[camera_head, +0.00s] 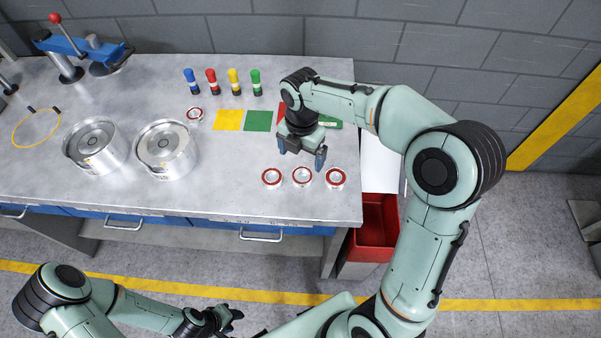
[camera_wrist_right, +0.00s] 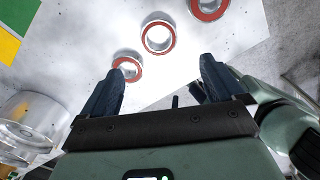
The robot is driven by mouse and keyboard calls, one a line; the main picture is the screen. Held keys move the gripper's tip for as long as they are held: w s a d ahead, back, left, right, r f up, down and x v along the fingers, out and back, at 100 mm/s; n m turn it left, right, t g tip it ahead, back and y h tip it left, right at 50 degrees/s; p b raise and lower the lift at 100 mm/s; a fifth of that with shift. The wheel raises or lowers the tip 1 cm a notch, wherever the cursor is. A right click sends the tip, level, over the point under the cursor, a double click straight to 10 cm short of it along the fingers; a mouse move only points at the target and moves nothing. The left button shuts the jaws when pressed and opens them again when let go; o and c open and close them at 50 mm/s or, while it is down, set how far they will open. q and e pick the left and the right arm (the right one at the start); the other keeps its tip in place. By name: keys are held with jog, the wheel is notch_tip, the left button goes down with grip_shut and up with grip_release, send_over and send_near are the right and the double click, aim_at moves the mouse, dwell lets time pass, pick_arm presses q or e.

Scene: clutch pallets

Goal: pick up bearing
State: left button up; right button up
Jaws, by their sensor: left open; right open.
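Three bearings with red faces lie in a row near the front right of the metal table: the left bearing (camera_head: 271,184), the middle bearing (camera_head: 301,183) and the right bearing (camera_head: 335,186). A fourth bearing (camera_head: 195,121) lies farther back, left of the coloured squares. My right gripper (camera_head: 301,156) is open, pointing down just behind the row, empty. In the right wrist view its fingers (camera_wrist_right: 160,88) are spread, with one bearing (camera_wrist_right: 135,75) beside the left finger and another (camera_wrist_right: 146,37) beyond the gap. My left gripper (camera_head: 231,320) is open and empty, low in front of the table.
Two metal drums (camera_head: 95,165) (camera_head: 165,170) stand on the left of the table (camera_head: 230,185). Yellow (camera_head: 228,120) and green (camera_head: 258,121) squares lie at mid-table, with several coloured bottles behind. A blue press (camera_head: 75,47) stands back left. A red bin (camera_head: 375,240) is beside the table's right edge.

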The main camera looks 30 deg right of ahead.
aim_at(302, 178)
notch_tip(302, 178, down, 3)
jog(key=shift+f, duration=0.15)
jog(key=shift+w+f, duration=0.1)
jog(key=shift+f, duration=0.5)
jog(key=f, duration=0.5)
jog(key=shift+w+d, duration=0.1)
jog(key=shift+d, duration=0.15)
jog(key=c, duration=1.3)
jog(key=shift+o, duration=0.2)
jog(key=shift+r, duration=0.1)
